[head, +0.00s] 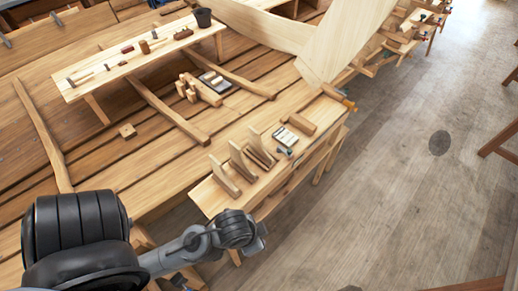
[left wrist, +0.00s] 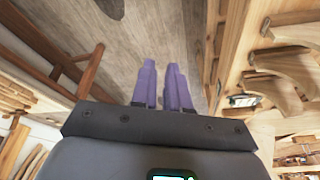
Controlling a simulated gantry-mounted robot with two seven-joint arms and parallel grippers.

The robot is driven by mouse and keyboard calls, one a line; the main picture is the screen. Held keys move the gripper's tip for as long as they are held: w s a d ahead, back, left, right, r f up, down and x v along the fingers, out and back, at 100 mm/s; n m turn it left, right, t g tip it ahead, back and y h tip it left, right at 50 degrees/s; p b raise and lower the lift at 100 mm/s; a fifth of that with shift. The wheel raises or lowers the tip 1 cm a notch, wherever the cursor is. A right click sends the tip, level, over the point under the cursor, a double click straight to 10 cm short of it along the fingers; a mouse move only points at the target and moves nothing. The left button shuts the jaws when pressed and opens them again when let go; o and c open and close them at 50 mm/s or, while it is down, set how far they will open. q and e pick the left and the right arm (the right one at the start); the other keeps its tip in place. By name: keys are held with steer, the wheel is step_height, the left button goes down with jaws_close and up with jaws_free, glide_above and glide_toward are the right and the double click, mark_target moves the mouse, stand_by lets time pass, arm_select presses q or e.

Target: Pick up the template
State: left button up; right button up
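Several upright wooden pieces stand in a row on the narrow side bench in the head view: a front one (head: 224,178), a middle one (head: 242,162) and a back one (head: 260,148). I cannot tell which piece is the template. Similar curved pieces show at the right of the left wrist view (left wrist: 285,65). My left arm reaches in from the lower left of the head view and ends just off the bench's near end. In the left wrist view, the purple fingers of my left gripper (left wrist: 160,70) stand slightly apart with floor between them. My right gripper is out of view.
The side bench (head: 208,198) also holds a small card (head: 286,137) and a wooden block (head: 301,124). A longer bench (head: 100,72) with hand tools and a dark bucket (head: 203,17) stands behind, on the planking. The floor (head: 400,190) to the right is mostly clear.

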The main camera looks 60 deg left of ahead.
arm_select(q)
steer(key=o, duration=0.5)
steer(key=shift+c, duration=0.2)
